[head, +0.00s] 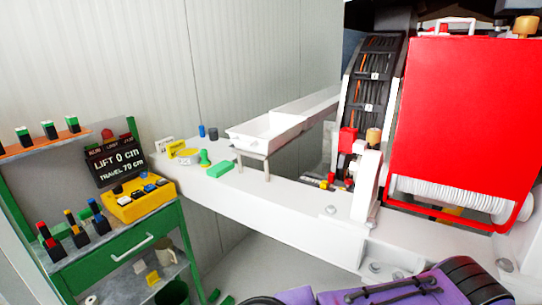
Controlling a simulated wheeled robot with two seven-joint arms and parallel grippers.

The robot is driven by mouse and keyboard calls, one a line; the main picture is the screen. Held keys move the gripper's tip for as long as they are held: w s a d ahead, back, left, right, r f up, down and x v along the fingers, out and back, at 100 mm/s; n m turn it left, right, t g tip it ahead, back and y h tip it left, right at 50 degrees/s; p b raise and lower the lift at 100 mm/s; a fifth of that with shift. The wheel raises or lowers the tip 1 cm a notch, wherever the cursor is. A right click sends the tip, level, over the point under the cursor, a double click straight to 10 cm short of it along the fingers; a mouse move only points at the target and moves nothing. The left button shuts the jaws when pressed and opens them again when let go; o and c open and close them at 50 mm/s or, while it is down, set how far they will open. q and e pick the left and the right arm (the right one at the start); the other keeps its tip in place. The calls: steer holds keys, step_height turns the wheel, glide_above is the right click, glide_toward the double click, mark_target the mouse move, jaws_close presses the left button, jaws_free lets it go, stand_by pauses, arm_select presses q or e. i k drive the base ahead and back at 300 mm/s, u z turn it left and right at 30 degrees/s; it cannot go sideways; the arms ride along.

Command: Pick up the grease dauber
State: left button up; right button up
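I cannot tell for certain which thing is the grease dauber. A small green knob-topped piece (204,158) stands upright on the white beam (285,196), at left of centre, and may be it. A green block (221,167) lies just to its right. A yellow piece (180,150) with a pale label is on its left. Neither of my grippers shows in the head view, and nothing is seen touching these pieces.
A green cart (118,258) with a yellow control box (139,200) stands at left. A large red panel (460,110) with a white hose reel (450,197) fills the right. Purple-and-black parts cross the bottom.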

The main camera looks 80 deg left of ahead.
mark_target(205, 163)
steer(key=z, duration=0.05)
steer(key=i, duration=0.3)
steer(key=u, duration=3.7)
